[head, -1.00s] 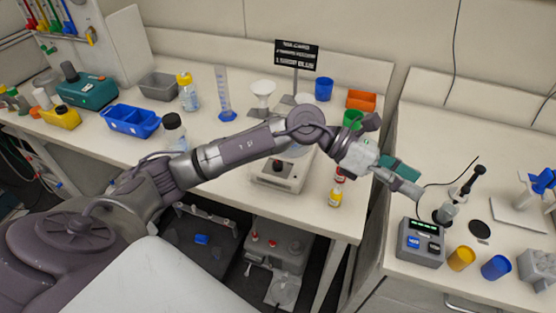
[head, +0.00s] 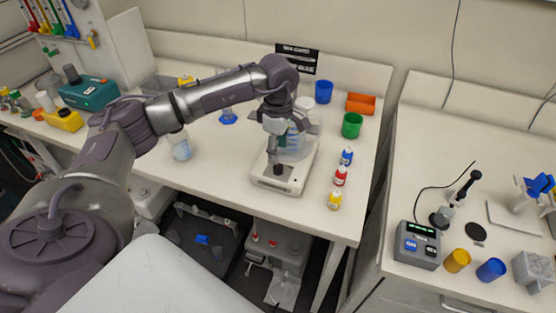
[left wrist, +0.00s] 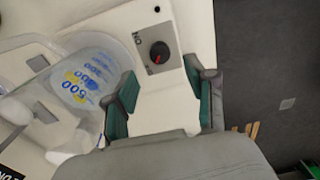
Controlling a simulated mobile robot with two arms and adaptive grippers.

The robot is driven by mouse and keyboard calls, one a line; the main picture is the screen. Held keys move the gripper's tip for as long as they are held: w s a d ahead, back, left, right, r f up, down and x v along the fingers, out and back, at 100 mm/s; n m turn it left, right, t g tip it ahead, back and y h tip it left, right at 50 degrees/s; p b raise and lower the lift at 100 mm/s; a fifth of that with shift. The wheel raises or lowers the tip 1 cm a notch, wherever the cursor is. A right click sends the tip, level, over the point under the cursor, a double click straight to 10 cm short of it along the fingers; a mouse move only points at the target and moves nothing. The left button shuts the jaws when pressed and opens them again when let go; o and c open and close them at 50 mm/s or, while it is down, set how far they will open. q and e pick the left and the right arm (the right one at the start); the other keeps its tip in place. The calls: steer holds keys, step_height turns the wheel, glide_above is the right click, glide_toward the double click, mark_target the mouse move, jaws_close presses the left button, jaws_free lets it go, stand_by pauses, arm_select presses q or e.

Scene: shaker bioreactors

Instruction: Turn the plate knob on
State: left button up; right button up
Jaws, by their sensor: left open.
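The hot plate (head: 273,184) is a white unit on the left bench, with a clear beaker (head: 300,150) on top. In the left wrist view its knob (left wrist: 160,52) is black with a red mark, on a grey panel with lettering beside it. The beaker (left wrist: 85,80) with blue markings stands left of it there. My left gripper (head: 279,160) points down over the front of the plate. In the left wrist view the open left gripper (left wrist: 162,98) has its teal-padded fingers apart, with the knob seen beyond the gap, apparently untouched. My right gripper is not in view.
Blue (head: 347,156), red (head: 340,175) and yellow (head: 334,200) small bottles stand right of the plate. Green (head: 352,125) and blue (head: 323,90) cups are behind. A grey control box (head: 419,244) sits on the right bench, across a gap.

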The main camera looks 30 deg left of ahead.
mark_target(278, 167)
arm_select(q)
step_height(278, 167, down, 6)
steer(key=shift+f+p, duration=0.2)
steer(key=shift+p, duration=0.55)
steer(key=shift+c, duration=0.2)
jaws_close()
